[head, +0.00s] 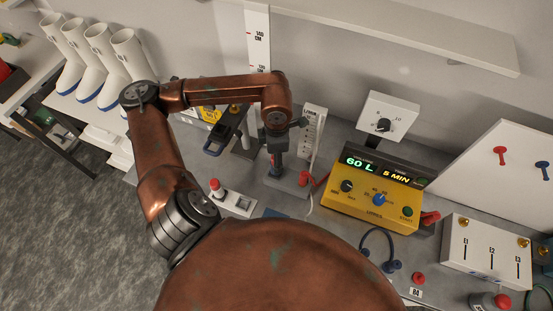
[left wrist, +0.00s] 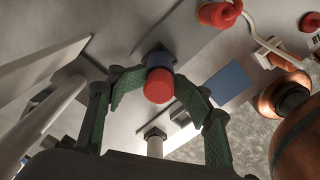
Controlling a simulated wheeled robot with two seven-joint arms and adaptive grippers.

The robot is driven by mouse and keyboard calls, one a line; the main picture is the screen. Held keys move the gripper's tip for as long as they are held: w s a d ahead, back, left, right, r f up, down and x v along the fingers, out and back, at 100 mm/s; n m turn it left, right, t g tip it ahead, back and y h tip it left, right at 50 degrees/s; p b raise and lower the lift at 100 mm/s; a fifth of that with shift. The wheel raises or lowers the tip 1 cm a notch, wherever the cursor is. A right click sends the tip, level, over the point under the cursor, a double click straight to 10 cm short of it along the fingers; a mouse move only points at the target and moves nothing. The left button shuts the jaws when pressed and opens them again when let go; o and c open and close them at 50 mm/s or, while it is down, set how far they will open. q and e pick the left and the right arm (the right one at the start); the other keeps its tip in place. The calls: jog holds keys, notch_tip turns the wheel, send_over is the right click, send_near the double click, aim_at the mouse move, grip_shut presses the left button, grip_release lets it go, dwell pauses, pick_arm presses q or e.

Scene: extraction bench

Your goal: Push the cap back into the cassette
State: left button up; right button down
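My left gripper (head: 274,158) points down at a grey stand (head: 287,184) near the back of the bench. The red end faces the wrist camera. I cannot tell for sure whether this piece is the cap or the cassette, nor how far one sits in the other. My right gripper is not in view.
A red plug (head: 304,178) with a pale tube sits beside the stand, close to a white flow scale (head: 313,130). A yellow pump box (head: 374,198) stands to the right. A white block with a red-topped cylinder (head: 215,187) is to the left.

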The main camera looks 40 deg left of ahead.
pick_arm(q)
notch_tip(320, 180, up, 12)
dwell(0.5)
jog(key=shift+w, duration=0.1)
